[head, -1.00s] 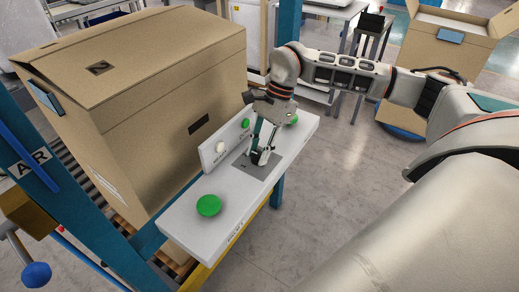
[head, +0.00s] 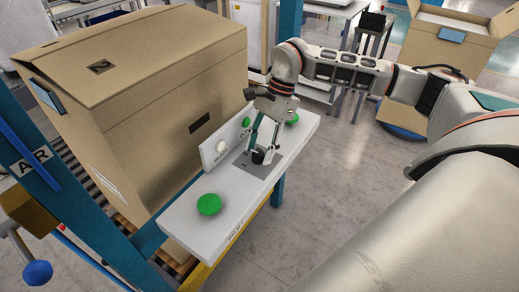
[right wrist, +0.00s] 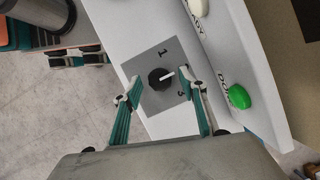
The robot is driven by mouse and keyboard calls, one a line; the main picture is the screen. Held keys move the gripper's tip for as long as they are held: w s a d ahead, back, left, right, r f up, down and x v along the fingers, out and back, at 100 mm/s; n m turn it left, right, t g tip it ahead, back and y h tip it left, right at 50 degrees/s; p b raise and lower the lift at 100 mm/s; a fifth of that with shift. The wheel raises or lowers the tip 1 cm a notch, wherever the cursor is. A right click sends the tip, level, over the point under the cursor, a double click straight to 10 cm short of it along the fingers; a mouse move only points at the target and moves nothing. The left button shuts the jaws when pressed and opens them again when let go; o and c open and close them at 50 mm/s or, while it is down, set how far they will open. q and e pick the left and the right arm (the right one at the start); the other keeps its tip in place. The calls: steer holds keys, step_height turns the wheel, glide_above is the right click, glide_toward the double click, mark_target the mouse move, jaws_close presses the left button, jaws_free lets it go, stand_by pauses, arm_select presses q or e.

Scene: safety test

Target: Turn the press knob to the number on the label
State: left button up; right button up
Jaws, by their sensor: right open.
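The black press knob (right wrist: 160,79) with a white pointer line sits on a grey square plate (right wrist: 148,62) on the white control panel (head: 180,222). In the right wrist view the pointer lies between the printed 1 and 3, towards the right of the picture; a digit there is hidden or unclear. My right gripper (right wrist: 163,88) is open, with its fingertips on either side of the knob and apart from it. In the head view the right gripper (head: 260,150) stands over the knob (head: 258,156). A white label (head: 108,187) on the carton's side is too small to read.
A large cardboard carton (head: 150,90) stands behind the panel, on a roller conveyor. Green buttons (head: 209,204) stand at both panel ends. An upright strip (head: 215,150) carries a white lamp and a green lamp (right wrist: 239,96).

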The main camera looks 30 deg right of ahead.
steer(key=v, duration=1.1)
steer(key=shift+r, duration=0.2)
steer(key=shift+s, duration=0.1)
